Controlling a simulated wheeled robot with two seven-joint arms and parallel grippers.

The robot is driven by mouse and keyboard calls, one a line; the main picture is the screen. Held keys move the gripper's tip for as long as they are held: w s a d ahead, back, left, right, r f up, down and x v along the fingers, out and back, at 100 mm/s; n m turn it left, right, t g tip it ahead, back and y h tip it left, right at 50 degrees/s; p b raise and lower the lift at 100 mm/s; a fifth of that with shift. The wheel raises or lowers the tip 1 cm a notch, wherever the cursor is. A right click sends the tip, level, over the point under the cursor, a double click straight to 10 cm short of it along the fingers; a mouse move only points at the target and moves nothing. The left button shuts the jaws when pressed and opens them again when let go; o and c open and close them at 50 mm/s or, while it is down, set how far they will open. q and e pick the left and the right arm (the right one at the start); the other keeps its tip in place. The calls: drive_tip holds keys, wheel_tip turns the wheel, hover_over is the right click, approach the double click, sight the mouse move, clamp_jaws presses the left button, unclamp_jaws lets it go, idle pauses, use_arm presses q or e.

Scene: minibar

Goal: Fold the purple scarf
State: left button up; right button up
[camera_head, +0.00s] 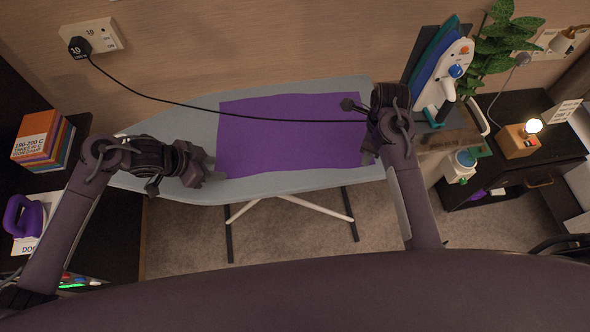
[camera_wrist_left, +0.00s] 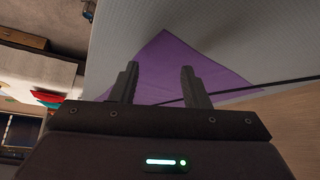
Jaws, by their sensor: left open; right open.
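The purple scarf (camera_head: 285,130) lies flat and spread out on the grey ironing board (camera_head: 250,189). In the left wrist view the scarf (camera_wrist_left: 180,65) shows beyond and between the fingers. My left gripper (camera_head: 216,174) is at the scarf's left edge in the head view. Its fingers (camera_wrist_left: 160,80) are apart with nothing between them. My right gripper (camera_head: 368,150) is at the scarf's right edge, partly hidden by its own wrist. Nothing is seen in it. I cannot tell if either gripper touches the scarf.
A black cord (camera_head: 180,106) runs from the wall outlet (camera_head: 92,37) across the scarf. A white and blue iron (camera_head: 448,75) stands at the board's right end. Books (camera_head: 42,139) sit at left.

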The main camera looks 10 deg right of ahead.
use_arm(q)
drive_tip(key=shift+f, duration=1.05)
use_arm(e)
drive_tip(key=shift+f, duration=1.1)
use_arm(q)
drive_tip(key=shift+f, duration=0.2)
use_arm(e)
drive_tip(key=shift+f, duration=0.15)
use_arm(q)
drive_tip(key=shift+r, duration=0.1)
drive_tip(key=shift+c, duration=0.5)
use_arm(e)
drive_tip(key=shift+c, duration=0.5)
use_arm(q)
clamp_jaws()
use_arm(e)
clamp_jaws()
drive_tip(key=shift+s, duration=0.1)
